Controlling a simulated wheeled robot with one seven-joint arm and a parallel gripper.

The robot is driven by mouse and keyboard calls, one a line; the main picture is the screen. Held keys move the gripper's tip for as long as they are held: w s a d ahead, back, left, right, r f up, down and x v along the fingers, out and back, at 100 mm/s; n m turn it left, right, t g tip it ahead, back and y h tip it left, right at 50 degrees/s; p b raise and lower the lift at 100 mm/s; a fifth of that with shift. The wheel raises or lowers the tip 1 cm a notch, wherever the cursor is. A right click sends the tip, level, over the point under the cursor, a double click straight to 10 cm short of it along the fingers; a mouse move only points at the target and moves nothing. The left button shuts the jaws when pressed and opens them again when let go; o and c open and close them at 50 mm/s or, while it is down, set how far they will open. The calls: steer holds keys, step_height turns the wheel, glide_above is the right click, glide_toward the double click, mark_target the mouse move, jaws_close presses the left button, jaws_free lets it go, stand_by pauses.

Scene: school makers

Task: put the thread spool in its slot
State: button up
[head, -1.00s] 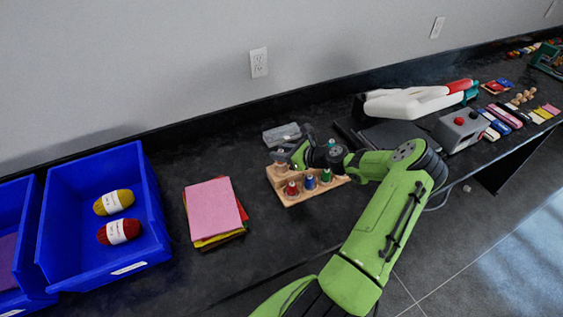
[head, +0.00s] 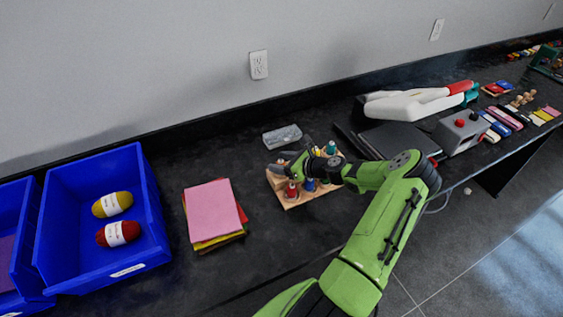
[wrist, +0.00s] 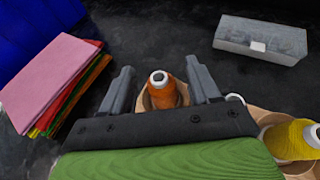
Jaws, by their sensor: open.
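A wooden spool rack (head: 290,203) sits on the dark bench and holds several thread spools. In the head view a red spool (head: 292,190) and a blue spool (head: 310,184) stand in front, with a yellow spool (head: 316,151) and a teal spool (head: 331,148) behind. In the wrist view an orange spool (wrist: 163,94) stands upright between the open fingers of my gripper (wrist: 163,88), over the rack's wood. The yellow spool (wrist: 290,138) is at right. I cannot tell whether the orange spool is fully seated. My gripper hides it in the head view.
A grey block (head: 282,137) lies behind the rack. A stack of coloured sheets (head: 213,212) lies to the left, then a blue bin (head: 139,225) with two yarn balls. A dark flat device (head: 398,140) is to the right. Bare bench lies between the sheets and rack.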

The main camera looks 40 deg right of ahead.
steer(key=shift+r, duration=0.2)
steer(key=p+v, duration=0.2)
steer(key=v, duration=1)
steer(key=w+a+r+n+g, duration=0.1)
steer(key=a+r+n+g, duration=0.4)
steer(key=a+n, duration=0.45)
steer(key=w+a+r+n+g, duration=0.1)
steer(key=a+r+n+g, duration=0.35)
steer(key=a+n, duration=0.45)
steer(key=s+a+r+n+t+h, duration=0.1)
steer(key=s+a+r+n, duration=0.5)
steer(key=s+a+n, duration=0.1)
steer(key=s+a+r+n+t+h, duration=0.1)
steer(key=s+a+r+n+h, duration=0.1)
steer(key=s+a+r+n, duration=0.4)
steer(key=s+a+n, duration=0.1)
steer(key=s, duration=0.3)
steer(key=shift+a+r+n+b, duration=0.25)
steer(key=shift+n+b, duration=0.05)
steer(key=shift+n, duration=0.05)
steer(key=shift+s, duration=0.1)
